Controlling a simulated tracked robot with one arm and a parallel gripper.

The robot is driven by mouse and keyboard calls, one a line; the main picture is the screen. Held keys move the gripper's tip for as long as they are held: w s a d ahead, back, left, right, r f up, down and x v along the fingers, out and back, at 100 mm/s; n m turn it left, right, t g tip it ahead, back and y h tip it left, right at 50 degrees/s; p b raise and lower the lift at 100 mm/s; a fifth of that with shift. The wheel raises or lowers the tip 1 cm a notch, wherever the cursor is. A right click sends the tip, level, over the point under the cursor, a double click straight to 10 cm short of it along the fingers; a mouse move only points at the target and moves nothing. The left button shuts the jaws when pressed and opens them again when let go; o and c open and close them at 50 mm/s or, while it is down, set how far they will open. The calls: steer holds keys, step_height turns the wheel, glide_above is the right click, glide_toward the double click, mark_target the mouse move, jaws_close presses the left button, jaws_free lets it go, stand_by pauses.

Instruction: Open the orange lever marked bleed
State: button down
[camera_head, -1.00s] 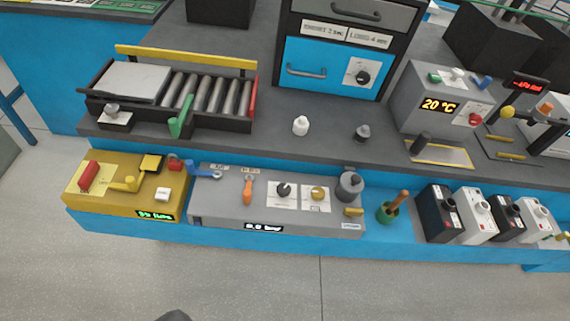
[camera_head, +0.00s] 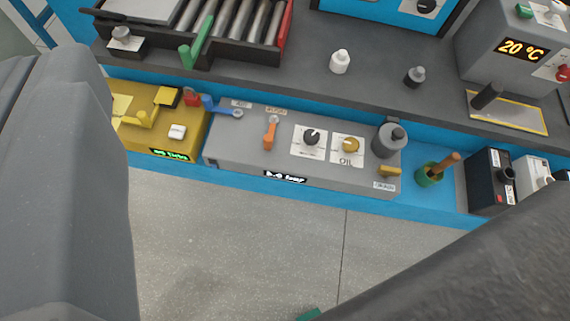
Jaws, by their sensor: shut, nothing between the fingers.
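An orange lever (camera_head: 269,133) stands on top of the grey panel box (camera_head: 228,148), left of its two knobs. It points toward the box's front edge. A small white label (camera_head: 276,111) sits just behind it, but its print is too small to read surely. My gripper's fingers cannot be made out in this view, so nothing shows touching the lever. Large grey parts of my own arm fill the left side and the lower right corner.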

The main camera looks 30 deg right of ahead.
steer(key=w+d+f+m+g+p, duration=0.1)
steer(key=w+d+f+m+g, duration=0.1)
steer(key=d+f, duration=0.5)
steer(key=w+d+f+m+g+p, duration=0.1)
steer(key=d+f, duration=0.5)
steer(key=f, duration=1.1)
steer(key=w+d+f+m+g+y+p, duration=0.1)
steer(key=w+d+f, duration=0.4)
steer(key=f, duration=0.7)
steer(key=d+m+g+p, duration=0.1)
steer(key=d+m+g, duration=0.1)
steer(key=shift+d+f+g, duration=0.3)
steer(key=shift+f+g, duration=0.1)
steer(key=shift+w+f, duration=0.1)
steer(key=shift+w, duration=0.05)
steer(key=b, duration=0.2)
glide_toward(271, 129)
steer(key=s+f, duration=0.1)
steer(key=s+d+f, duration=0.1)
steer(key=f, duration=0.1)
steer(key=s+f, duration=0.1)
steer(key=f, duration=0.1)
steer(key=shift+s+d, duration=0.1)
steer(key=shift+d, duration=0.3)
steer(key=shift+w+a+r+b, duration=0.25)
steer(key=shift+w+a+b, duration=0.15)
steer(key=shift+w+a, duration=0.45)
steer(key=shift+w+a+r, duration=0.1)
steer(key=shift+w+a, duration=0.3)
steer(key=shift+a, duration=0.2)
